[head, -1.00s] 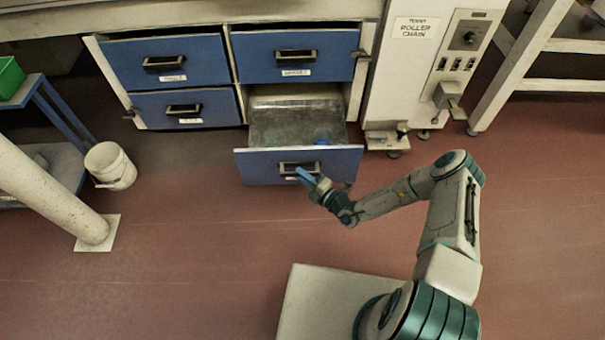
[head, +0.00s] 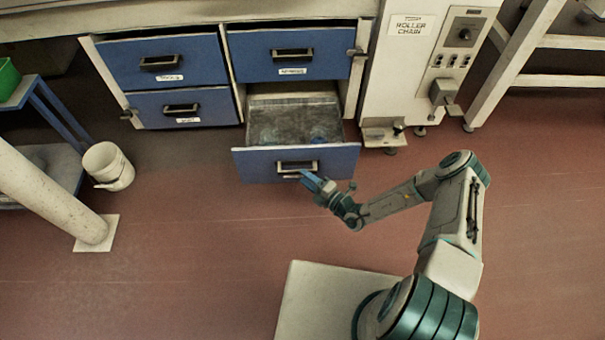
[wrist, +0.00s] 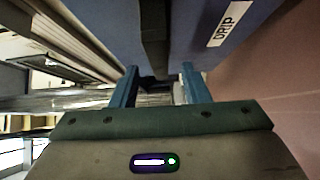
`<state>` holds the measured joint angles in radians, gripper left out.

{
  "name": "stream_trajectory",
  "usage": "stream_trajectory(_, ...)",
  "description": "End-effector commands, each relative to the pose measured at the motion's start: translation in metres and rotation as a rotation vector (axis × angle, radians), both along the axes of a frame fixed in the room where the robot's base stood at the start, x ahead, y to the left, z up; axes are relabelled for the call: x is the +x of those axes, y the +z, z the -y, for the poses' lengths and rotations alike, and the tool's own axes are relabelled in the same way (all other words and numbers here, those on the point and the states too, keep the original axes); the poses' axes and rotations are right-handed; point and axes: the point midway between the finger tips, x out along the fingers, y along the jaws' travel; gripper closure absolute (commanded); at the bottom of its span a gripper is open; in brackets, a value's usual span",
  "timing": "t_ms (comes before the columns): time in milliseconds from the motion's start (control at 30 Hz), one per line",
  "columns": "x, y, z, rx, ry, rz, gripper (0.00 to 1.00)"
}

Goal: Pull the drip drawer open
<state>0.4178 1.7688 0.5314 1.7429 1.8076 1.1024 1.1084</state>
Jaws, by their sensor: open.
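The drip drawer (head: 252,166) is the lower right one of the cabinet and stands pulled well out, with its grey inside showing. Its blue front carries a dark handle (head: 297,166).
Three other blue drawers, such as the upper right one (head: 285,55), are shut. A roller chain cabinet (head: 405,80) stands to the right. A white bucket (head: 108,165) and a pale post (head: 50,195) are at the left. The red floor around the drawer is clear.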

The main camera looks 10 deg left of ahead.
Motion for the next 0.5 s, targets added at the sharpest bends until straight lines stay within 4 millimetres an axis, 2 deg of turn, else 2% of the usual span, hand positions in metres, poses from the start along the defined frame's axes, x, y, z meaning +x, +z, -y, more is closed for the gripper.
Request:
stream_trajectory(100,-0.014,0.004,0.026,0.0,-0.005,-0.002,0.58)
stream_trajectory(300,-0.037,0.002,0.064,0.0,-0.006,-0.001,0.58)
stream_trajectory(500,-0.052,0.001,0.087,0.0,-0.003,0.0,0.58)
